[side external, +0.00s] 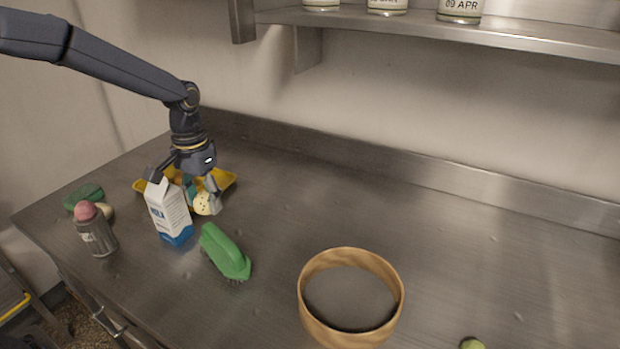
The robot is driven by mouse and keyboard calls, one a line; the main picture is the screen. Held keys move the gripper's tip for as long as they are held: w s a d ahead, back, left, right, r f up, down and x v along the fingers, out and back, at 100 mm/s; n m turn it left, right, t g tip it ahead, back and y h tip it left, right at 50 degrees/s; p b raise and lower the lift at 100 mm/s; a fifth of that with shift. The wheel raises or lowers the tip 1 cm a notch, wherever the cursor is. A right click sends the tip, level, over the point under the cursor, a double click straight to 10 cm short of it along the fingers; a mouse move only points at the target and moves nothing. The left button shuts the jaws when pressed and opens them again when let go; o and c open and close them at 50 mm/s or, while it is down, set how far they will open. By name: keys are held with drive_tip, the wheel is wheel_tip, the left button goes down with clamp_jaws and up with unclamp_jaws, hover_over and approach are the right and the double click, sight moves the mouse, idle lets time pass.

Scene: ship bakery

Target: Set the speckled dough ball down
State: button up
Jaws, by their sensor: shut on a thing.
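The speckled dough ball (202,204) is pale with dark specks and shows at the fingertips of my gripper (190,190). My gripper is shut on it, low over the back left of the steel counter. The carton hides part of one finger. I cannot tell whether the ball touches the counter.
A milk carton (167,208) stands just in front of my gripper, and a yellow tray (226,180) lies behind it. The counter's right side is mostly clear.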

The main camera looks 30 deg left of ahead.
drive_tip(key=w+d+r+m, duration=0.1)
drive_tip(key=w+d+r, duration=0.1)
drive_tip(key=d, duration=0.7)
drive_tip(key=shift+w+d+r+m, duration=0.2)
drive_tip(key=shift+w+d+m, duration=0.1)
drive_tip(key=shift+w, duration=0.5)
drive_tip(key=shift+w, duration=0.1)
hover_over(297, 217)
drive_tip(key=f, duration=0.9)
drive_tip(key=shift+s+a, duration=0.1)
drive_tip(key=shift+s, duration=0.25)
drive_tip(key=shift+w+f, duration=0.2)
drive_tip(key=shift+f, duration=0.7)
drive_tip(key=shift+w+f, duration=0.2)
drive_tip(key=shift+f, duration=0.7)
drive_tip(key=shift+f, duration=0.15)
